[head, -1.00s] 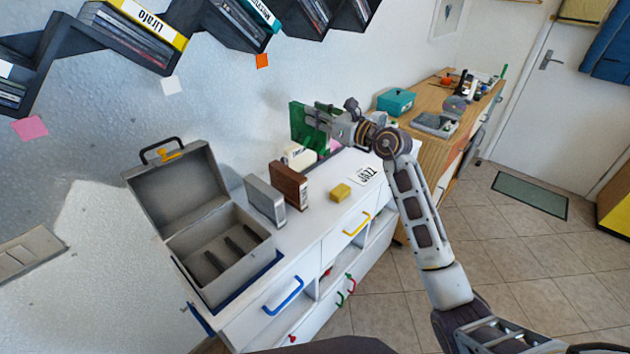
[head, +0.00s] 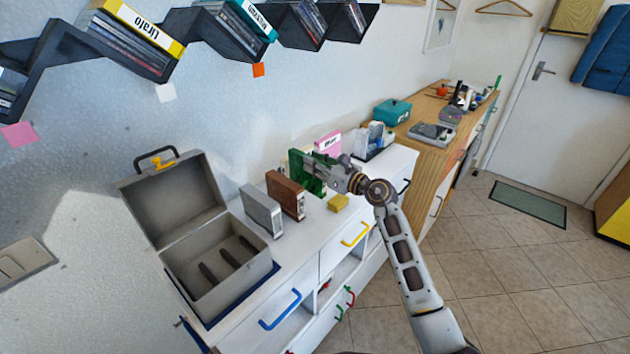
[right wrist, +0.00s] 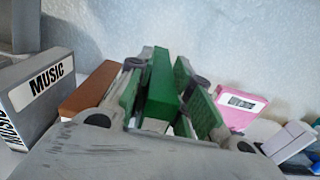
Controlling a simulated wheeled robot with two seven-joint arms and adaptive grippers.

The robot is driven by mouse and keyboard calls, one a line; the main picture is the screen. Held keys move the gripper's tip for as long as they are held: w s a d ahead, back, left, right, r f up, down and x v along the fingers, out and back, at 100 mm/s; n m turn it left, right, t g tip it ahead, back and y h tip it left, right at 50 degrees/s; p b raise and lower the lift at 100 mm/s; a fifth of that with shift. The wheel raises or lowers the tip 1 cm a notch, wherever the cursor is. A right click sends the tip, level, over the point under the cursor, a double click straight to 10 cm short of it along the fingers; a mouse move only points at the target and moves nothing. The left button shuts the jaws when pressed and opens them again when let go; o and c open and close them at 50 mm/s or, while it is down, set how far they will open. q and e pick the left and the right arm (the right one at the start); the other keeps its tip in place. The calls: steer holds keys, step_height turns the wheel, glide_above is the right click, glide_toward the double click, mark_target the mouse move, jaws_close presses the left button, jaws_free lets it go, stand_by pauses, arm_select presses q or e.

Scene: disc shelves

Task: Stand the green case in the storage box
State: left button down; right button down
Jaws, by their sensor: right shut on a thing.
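My right gripper (head: 326,175) is shut on the green case (head: 300,167) and holds it upright, just right of the brown case, over the white cabinet top. In the right wrist view the green case (right wrist: 162,85) stands between the two fingers (right wrist: 160,95). I cannot tell whether its lower edge touches the cabinet top. The storage box (head: 222,290) is a grey open box on the left, with its lid raised against the wall and dark dividers on its floor. My left gripper is not in view.
A grey case (head: 262,210) and a brown case (head: 285,195) stand between the storage box and the green case. A yellow block (head: 338,203) lies in front. A pink case (head: 328,143) stands behind. Black shelves (head: 215,35) hang above on the wall.

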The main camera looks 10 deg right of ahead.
mark_target(315, 179)
steer(key=shift+f, duration=0.8)
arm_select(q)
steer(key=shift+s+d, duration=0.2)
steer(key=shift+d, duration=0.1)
arm_select(e)
steer(key=shift+f, duration=0.1)
